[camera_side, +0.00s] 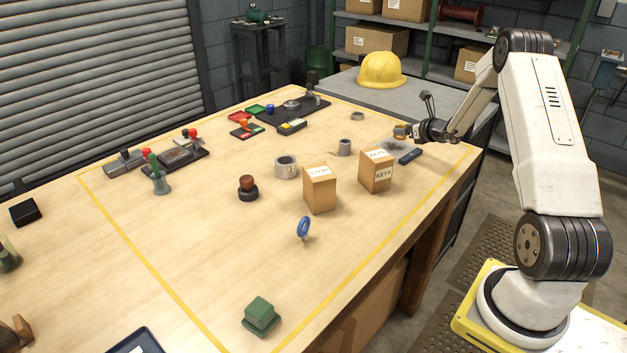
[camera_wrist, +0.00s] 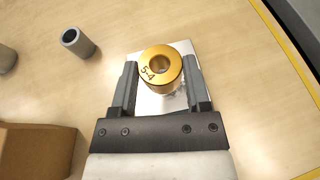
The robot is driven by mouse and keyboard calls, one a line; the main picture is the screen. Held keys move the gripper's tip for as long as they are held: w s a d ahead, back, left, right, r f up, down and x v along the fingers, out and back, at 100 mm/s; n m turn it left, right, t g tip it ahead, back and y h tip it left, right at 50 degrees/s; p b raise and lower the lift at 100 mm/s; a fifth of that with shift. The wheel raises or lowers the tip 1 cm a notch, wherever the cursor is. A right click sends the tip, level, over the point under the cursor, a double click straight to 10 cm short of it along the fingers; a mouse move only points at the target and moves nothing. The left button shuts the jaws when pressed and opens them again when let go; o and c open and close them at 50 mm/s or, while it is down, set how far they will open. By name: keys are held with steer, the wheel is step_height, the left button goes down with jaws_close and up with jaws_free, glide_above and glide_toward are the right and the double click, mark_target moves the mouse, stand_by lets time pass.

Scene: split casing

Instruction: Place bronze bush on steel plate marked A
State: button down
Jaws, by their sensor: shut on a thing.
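The bronze bush (camera_wrist: 160,66) is a gold-coloured ring with a central hole and "5-4" on its top face. My gripper (camera_wrist: 159,82) is shut on it, one finger on each side. In the side view my gripper (camera_side: 403,133) holds the bush (camera_side: 400,131) above the far right part of the bench. A bright steel plate (camera_wrist: 150,102) lies beneath the bush in the wrist view, partly covered by bush and fingers. No letter on the plate is readable. Whether bush and plate touch is unclear.
Two cardboard boxes, one marked KEYS (camera_side: 383,176), stand to the left and nearer the camera. A grey tube (camera_side: 344,147) stands left of my gripper; a grey tube (camera_wrist: 78,42) shows in the wrist view.

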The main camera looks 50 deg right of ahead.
mark_target(405, 138)
steer(key=shift+w+d+f, duration=0.1)
steer(key=shift+w+f, duration=0.05)
steer(key=shift+f, duration=1.65)
steer(key=shift+f, duration=0.1)
steer(key=shift+c, duration=0.3)
jaws_free()
steer(key=shift+f, duration=0.1)
steer(key=shift+r, duration=0.2)
steer(key=v, duration=1.2)
steer(key=shift+f, duration=0.1)
